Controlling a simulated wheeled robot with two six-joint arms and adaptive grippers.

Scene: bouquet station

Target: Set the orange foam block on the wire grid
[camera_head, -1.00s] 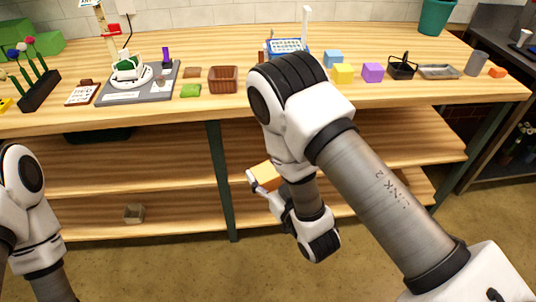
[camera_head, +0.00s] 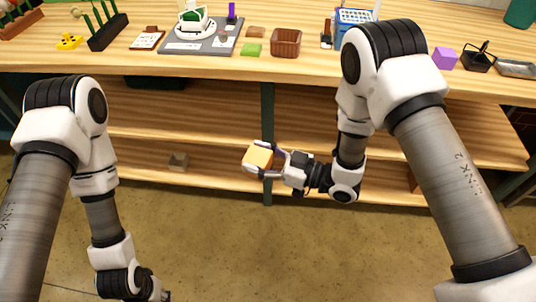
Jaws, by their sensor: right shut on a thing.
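The orange foam block (camera_head: 256,160) is in my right gripper (camera_head: 264,161), whose fingers are closed around it. The gripper points left and holds the block in front of the lower shelves, in view below the worktop's front edge. A blue-framed piece with a white grid pattern (camera_head: 357,16) stands at the back of the worktop, partly hidden by my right arm; it looks like the wire grid. My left gripper (camera_head: 164,295) is low at the bottom edge, and its fingers are barely visible.
The wooden worktop (camera_head: 300,73) holds a brown basket (camera_head: 286,42), a green block (camera_head: 251,49), a grey board (camera_head: 203,48), a purple cube (camera_head: 445,58) and a black caddy (camera_head: 478,60). The front strip of worktop is mostly clear.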

